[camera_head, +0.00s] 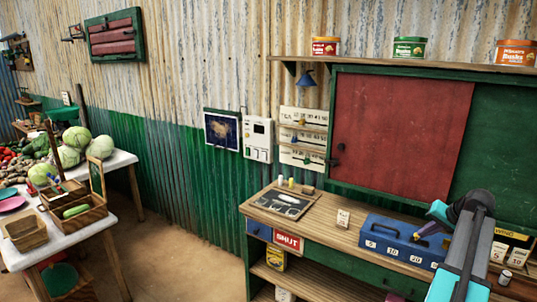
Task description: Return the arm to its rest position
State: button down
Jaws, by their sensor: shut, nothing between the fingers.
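My arm (461,262) rises from the bottom right of the head view and bends at a dark joint. My gripper (420,234) is small in the picture, on the left of that joint. It is shut and empty. It shows in front of the blue box (376,232) with number labels on the counter. The picture does not make clear whether it touches the box or hangs above it. Part of the counter behind my arm is hidden.
The wooden counter (330,222) carries a tray (283,201), a small card (343,218) and cards at the right. A shelf (300,60) with tins runs above the red panel (400,130). A produce table (120,160) stands left. Floor between is clear.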

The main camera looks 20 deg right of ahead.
jog(key=w+a+f+n+g+y, duration=0.1)
jog(key=w+a+f+n+y, duration=0.1)
jog(key=w+a+f, duration=0.7)
jog(key=w+a+f+n+g+y, duration=0.1)
jog(key=w+a+f+y, duration=0.1)
jog(key=w+a+f, duration=0.7)
jog(key=s+a+f+n+g+y, duration=0.1)
jog(key=a+f+n+g, duration=0.1)
jog(key=a+f, duration=0.8)
jog(key=s+a+f+n+g+y, duration=0.1)
jog(key=a+f, duration=0.4)
jog(key=a, duration=0.9)
jog(key=s+a+f+n+g+b, duration=0.1)
jog(key=s+a+f+n+g, duration=0.15)
jog(key=s+a+f, duration=0.7)
jog(key=s+a+f+n+g, duration=0.1)
jog(key=s+a+f+g, duration=0.4)
jog(key=a, duration=0.7)
jog(key=s+a+f+n+h, duration=0.1)
jog(key=s+f+h, duration=0.1)
jog(key=s, duration=0.7)
jog(key=s+a+f+n+h, duration=0.1)
jog(key=s+f, duration=0.3)
jog(key=s, duration=0.5)
jog(key=shift+s+f+h, duration=0.15)
jog(key=shift+f+h, duration=0.05)
jog(key=shift+h, duration=0.6)
